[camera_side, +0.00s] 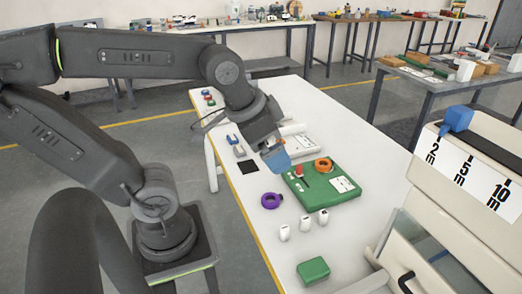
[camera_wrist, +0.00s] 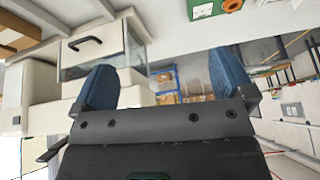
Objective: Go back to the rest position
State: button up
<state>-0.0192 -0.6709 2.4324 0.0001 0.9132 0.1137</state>
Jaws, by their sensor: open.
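My gripper (camera_side: 275,157) has blue fingers and hangs over the white table, near the far left corner of the green board in the side view. In the wrist view my gripper (camera_wrist: 158,88) shows its two blue fingers spread wide apart with nothing between them. It is open and empty. My arm reaches in from the left above the table. The fingertips are partly hidden in the side view, and I cannot tell their exact height above the table.
The white table (camera_side: 345,118) holds a green board (camera_side: 335,200) with an orange ring (camera_side: 323,165), a purple ring (camera_side: 271,200), several white pieces (camera_side: 304,223) and a green block (camera_side: 313,270).

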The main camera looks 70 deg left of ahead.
jog(key=shift+s+d+f+n, duration=0.15)
jog(key=shift+s+f+n, duration=0.1)
jog(key=shift+s, duration=0.2)
jog(key=shift+s+d+f+n, duration=0.1)
jog(key=shift+s+f+n, duration=0.15)
jog(key=shift+s, duration=0.2)
